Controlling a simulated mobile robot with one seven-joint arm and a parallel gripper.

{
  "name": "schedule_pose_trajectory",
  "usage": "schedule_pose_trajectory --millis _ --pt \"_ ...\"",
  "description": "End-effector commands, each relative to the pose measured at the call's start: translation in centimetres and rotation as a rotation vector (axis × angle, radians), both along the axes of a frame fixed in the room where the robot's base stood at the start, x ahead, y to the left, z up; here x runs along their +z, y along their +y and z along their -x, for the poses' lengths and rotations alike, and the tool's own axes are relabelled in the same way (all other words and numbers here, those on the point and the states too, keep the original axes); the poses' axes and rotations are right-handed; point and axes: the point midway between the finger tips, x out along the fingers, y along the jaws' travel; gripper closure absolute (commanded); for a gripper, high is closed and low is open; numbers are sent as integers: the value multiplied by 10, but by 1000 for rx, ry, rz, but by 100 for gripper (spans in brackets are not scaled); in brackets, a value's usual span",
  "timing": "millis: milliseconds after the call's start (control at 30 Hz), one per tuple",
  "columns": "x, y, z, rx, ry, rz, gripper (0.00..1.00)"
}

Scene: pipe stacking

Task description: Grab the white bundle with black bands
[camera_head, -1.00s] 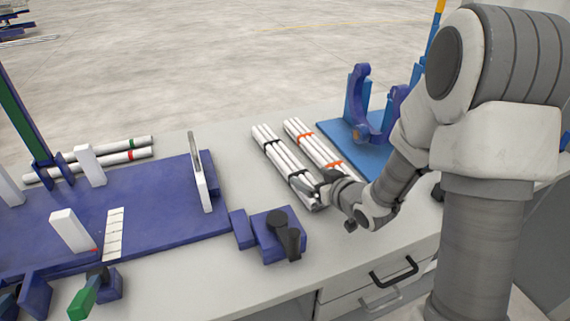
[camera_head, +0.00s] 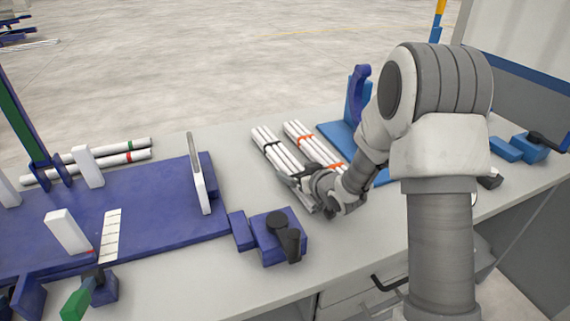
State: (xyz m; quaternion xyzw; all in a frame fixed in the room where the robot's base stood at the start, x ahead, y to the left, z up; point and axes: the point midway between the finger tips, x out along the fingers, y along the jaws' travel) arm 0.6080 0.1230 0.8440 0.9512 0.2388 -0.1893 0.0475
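The white bundle with black bands (camera_head: 272,147) lies on the grey worktop, pointing away from me. My gripper (camera_head: 294,181) is at the near part of this bundle, over or against it. The gripper's body hides some of the near end. The dark fingers are small and blend with the black band there, so I cannot tell whether they are open or shut on the bundle. A second white bundle with orange-red bands (camera_head: 305,141) lies just to the right, partly behind my arm.
A blue fixture base (camera_head: 340,136) with an upright stands right of the bundles, partly behind my arm. A blue clamp block (camera_head: 268,226) with a black knob sits at the near left. A large blue platform (camera_head: 150,225) fills the left. Blue blocks (camera_head: 507,150) stand at the far right.

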Motion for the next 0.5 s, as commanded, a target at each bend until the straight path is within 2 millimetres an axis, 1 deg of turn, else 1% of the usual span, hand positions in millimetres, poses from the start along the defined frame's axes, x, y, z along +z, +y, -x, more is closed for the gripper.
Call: schedule_pose_trajectory --millis 33,67,200,267,300,467,500 --pt "0 0 0 0 0 0 7" --pt "0 0 0 0 0 0 13" --pt "0 0 0 0 0 0 38" --pt "0 0 0 0 0 0 49" --pt "0 0 0 1 0 0 56" --pt "0 0 0 1 -1 -1 85" --pt "0 0 0 1 -1 -1 92"
